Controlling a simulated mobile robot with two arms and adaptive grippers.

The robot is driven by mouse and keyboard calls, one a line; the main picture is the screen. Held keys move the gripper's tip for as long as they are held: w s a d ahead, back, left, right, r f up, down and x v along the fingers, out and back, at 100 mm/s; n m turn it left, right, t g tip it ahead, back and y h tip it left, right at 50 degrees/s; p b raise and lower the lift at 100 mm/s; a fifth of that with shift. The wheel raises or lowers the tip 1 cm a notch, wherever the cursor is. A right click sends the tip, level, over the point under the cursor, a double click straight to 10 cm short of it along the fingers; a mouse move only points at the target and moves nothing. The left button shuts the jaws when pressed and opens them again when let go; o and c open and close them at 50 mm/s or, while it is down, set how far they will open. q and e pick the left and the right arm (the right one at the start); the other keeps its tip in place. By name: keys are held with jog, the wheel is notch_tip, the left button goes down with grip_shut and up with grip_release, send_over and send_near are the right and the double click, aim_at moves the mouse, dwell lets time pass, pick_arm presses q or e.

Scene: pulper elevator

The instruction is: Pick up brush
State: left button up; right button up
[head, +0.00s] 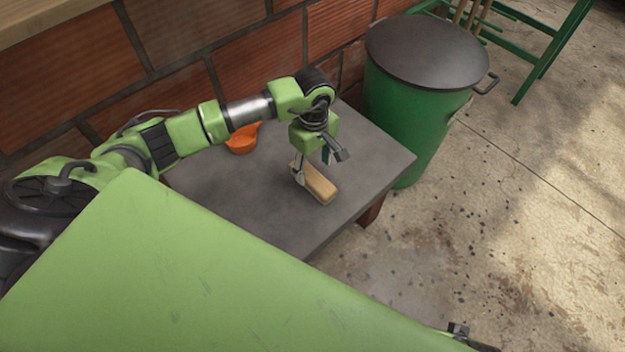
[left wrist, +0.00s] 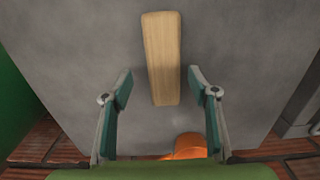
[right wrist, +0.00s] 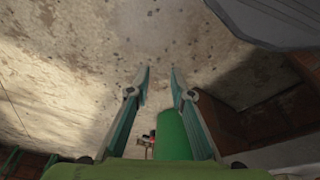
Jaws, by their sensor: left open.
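The brush (head: 320,186) is a light wooden block lying on the grey table; bristles do not show. In the left wrist view the brush (left wrist: 161,55) points lengthwise away from the gripper.
The grey table (head: 240,205) stands against a brick wall. An orange bowl (head: 242,143) sits behind the brush, near the wall. A green bin (head: 405,120) with a dark lid stands beside the table's right end. Open concrete floor (head: 510,240) lies to the right.

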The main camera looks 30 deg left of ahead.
aim_at(313, 176)
pick_arm(q)
jog(key=f, duration=0.4)
jog(key=shift+s+f, duration=0.3)
jog(key=shift+s, duration=0.05)
jog(key=c, duration=1.3)
pick_arm(e)
jog(key=shift+w+v, duration=0.25)
jog(key=shift+v, duration=0.8)
pick_arm(q)
jog(key=shift+r, duration=0.15)
pick_arm(e)
jog(key=shift+r, duration=0.1)
